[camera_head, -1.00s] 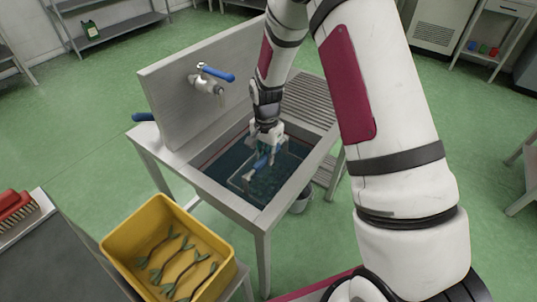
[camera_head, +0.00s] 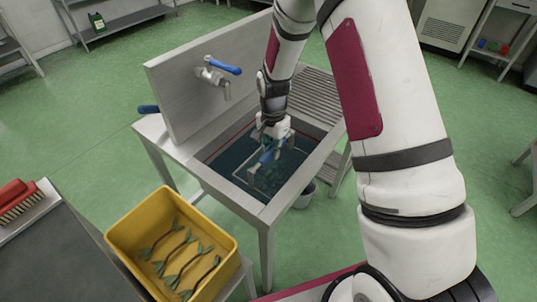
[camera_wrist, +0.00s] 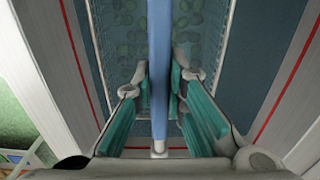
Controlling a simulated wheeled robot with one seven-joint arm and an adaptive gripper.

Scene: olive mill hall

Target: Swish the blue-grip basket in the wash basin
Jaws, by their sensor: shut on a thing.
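The wash basin (camera_head: 232,190) is a steel sink set in a table, filled with dark water. A wire basket (camera_head: 250,181) with a blue grip (camera_head: 268,157) sits in the basin, mostly under the water, only thin pale lines of its frame showing. In the wrist view the blue grip (camera_wrist: 159,60) runs up the middle, with basket mesh (camera_wrist: 130,50) and round green olives below it. My gripper (camera_head: 272,141) is over the basin, shut on the grip; its teal-padded fingers (camera_wrist: 159,85) lie on both sides of the grip.
A tap with a blue lever (camera_head: 212,75) projects from the backsplash above the basin. A ribbed drainboard (camera_head: 312,95) adjoins on the right. A yellow crate (camera_head: 125,232) with leafy sprigs stands front left, beside a brush (camera_head: 15,198). A bucket (camera_head: 305,195) stands under the table.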

